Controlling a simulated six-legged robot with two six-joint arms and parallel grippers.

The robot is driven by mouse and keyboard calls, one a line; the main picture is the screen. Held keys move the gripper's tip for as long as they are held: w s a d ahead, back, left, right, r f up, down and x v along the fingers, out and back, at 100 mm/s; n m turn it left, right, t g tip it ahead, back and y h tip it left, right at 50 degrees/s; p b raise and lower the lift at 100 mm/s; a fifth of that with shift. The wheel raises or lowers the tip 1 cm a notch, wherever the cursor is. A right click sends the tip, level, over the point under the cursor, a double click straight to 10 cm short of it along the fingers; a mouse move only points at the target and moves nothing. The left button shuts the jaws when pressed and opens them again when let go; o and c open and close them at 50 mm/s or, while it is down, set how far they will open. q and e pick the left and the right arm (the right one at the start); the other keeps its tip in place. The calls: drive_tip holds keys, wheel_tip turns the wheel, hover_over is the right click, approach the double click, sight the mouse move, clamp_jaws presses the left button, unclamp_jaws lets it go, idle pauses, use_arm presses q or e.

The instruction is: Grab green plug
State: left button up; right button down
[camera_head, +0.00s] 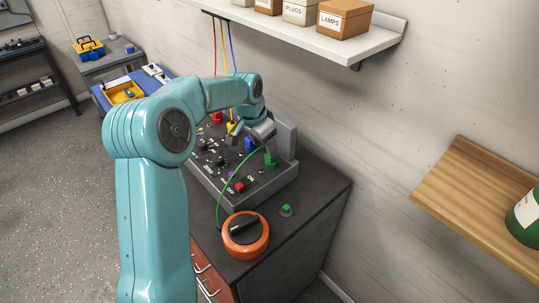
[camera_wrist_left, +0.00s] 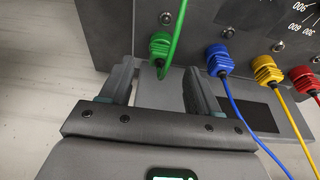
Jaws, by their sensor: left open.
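The green plug (camera_head: 271,162) sits at the near right end of the row of plugs on the grey console (camera_head: 258,192). A green cable runs from it. In the left wrist view the green plug (camera_wrist_left: 159,44) is against the console panel, just beyond my fingertips. My left gripper (camera_wrist_left: 158,72) is open and empty, with a finger to either side of the plug's line and the green cable in front. In the head view my left gripper (camera_head: 266,146) is right above the plug, and its fingertips are partly hidden. My right gripper is not in view.
Blue (camera_wrist_left: 220,60), yellow (camera_wrist_left: 265,70) and red (camera_wrist_left: 302,78) plugs with cables stand beside the green one. An orange round device with a black handle (camera_head: 246,236) and a small green-topped piece (camera_head: 286,210) are on the dark bench (camera_head: 316,205). A shelf (camera_head: 330,40) hangs above.

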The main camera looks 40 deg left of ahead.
use_arm(q)
drive_tip(key=w+f, duration=0.1)
drive_tip(key=w+f+p, duration=0.1)
drive_tip(key=f+p, duration=0.1)
drive_tip(key=f, duration=0.1)
drive_tip(key=shift+w+d, duration=0.1)
drive_tip(key=shift+w, duration=0.3)
drive_tip(key=shift+f, duration=0.35)
drive_tip(key=shift+s+f, duration=0.1)
drive_tip(key=shift+s, duration=0.2)
drive_tip(key=shift+w, duration=0.1)
drive_tip(key=shift+w+f, duration=0.1)
drive_tip(key=shift+w, duration=0.2)
drive_tip(key=c, duration=1)
drive_tip(key=shift+s, duration=0.25)
drive_tip(key=shift+c, duration=0.6)
drive_tip(key=shift+w, duration=0.1)
